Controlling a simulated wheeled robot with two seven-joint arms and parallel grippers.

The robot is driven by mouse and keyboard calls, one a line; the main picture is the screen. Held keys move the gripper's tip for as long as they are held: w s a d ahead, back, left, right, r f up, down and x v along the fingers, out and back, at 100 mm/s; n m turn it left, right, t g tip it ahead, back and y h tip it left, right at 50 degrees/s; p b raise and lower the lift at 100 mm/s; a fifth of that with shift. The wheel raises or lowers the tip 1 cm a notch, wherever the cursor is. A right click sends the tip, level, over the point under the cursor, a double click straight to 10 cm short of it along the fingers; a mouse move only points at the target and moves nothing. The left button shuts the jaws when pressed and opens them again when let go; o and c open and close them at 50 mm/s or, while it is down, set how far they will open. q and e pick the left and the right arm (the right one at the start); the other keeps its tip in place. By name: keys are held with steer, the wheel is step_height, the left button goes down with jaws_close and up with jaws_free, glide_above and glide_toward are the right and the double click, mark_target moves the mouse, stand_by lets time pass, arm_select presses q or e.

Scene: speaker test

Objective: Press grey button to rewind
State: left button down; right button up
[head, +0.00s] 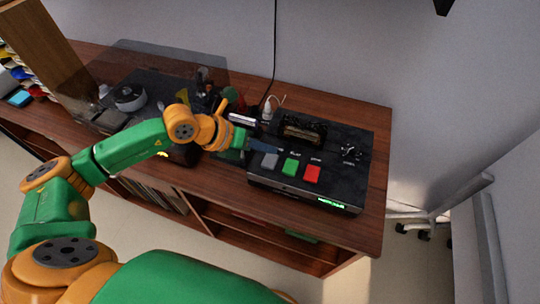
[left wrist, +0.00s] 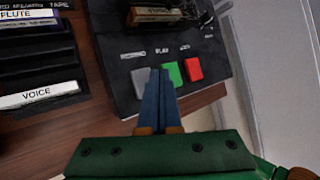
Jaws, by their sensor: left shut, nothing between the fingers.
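The black speaker-test box (head: 340,140) sits on the right part of the wooden cabinet, with a grey button (head: 270,160), a green button (head: 290,167) and a red button (head: 312,174) in a row along its front. My left gripper (head: 274,149) is shut and empty, its blue fingers over the box just behind the grey button in the head view. In the left wrist view the fingertips (left wrist: 157,72) lie between the grey button (left wrist: 140,78) and the green button (left wrist: 175,75), partly covering the grey one. I cannot tell whether they touch it. My right gripper is not in view.
The wooden cabinet top (head: 367,225) has bare room right of the box. A turntable (head: 130,96) and small items stand to the left. Labelled tapes (left wrist: 40,90) lie left of the box in the wrist view. A wall stands behind.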

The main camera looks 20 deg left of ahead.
mark_target(266, 162)
arm_select(q)
step_height(266, 162, up, 4)
steer(key=shift+f+p, duration=0.2)
steer(key=shift+p, duration=0.9)
steer(key=shift+f, duration=0.1)
